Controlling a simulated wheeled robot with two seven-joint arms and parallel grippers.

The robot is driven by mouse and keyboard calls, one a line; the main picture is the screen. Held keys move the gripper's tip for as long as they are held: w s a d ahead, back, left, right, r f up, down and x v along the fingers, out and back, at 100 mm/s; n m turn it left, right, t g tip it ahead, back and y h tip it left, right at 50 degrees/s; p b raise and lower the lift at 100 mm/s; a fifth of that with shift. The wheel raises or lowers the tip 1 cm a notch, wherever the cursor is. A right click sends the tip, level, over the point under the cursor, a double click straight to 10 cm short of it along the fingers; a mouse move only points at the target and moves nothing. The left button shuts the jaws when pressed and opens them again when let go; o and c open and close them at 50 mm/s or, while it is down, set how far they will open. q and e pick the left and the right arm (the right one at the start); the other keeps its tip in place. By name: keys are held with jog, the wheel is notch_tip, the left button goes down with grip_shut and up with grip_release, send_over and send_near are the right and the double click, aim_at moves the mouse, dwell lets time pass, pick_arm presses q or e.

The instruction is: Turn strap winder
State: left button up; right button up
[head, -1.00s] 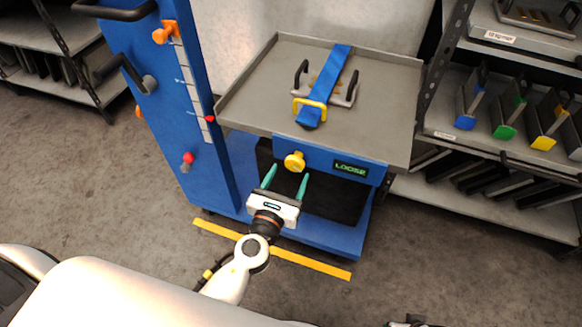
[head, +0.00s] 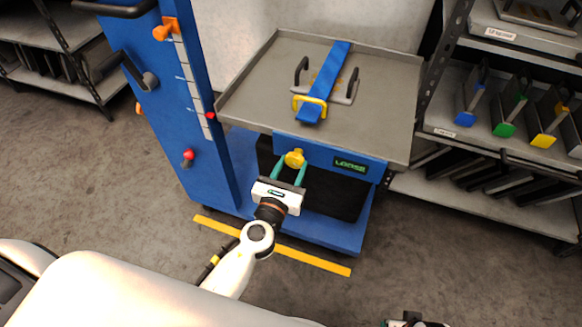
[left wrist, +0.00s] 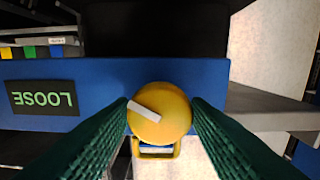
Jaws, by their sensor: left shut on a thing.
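The strap winder is a yellow knob (head: 294,159) on the blue front edge of the cart's tray. In the left wrist view the knob (left wrist: 160,112) is round, with a white mark slanting down to the right. My left gripper (head: 290,166) is shut on the knob, one green finger on each side. A display (head: 350,165) right of the knob reads LOOSE; it shows upside down in the left wrist view (left wrist: 42,98). The blue strap (head: 328,75) runs over a die with dark handles (head: 353,84) on the tray. A yellow buckle (head: 310,105) sits around the strap. My right gripper is not clearly seen.
The grey tray (head: 250,90) has a raised rim. A blue column (head: 170,110) with levers stands at left. A shelf (head: 475,140) with coloured die holders stands at right. A yellow floor line (head: 315,262) crosses in front of the cart.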

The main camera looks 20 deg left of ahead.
jog(key=shift+r, duration=0.1)
pick_arm(q)
jog(key=shift+n, duration=0.5)
jog(key=n+b, duration=0.1)
jog(key=n, duration=0.2)
jog(key=n+b, duration=0.1)
jog(key=n, duration=0.2)
jog(key=shift+d+n, duration=0.1)
jog(key=shift+n, duration=0.3)
jog(key=n, duration=0.3)
jog(key=shift+n+b, duration=0.35)
jog(key=shift+n, duration=0.95)
pick_arm(e)
jog(key=w+v, duration=0.2)
jog(key=v, duration=0.7)
jog(key=shift+s+r+t, duration=0.2)
jog(key=shift+r+t, duration=0.1)
pick_arm(q)
jog(key=o, duration=1)
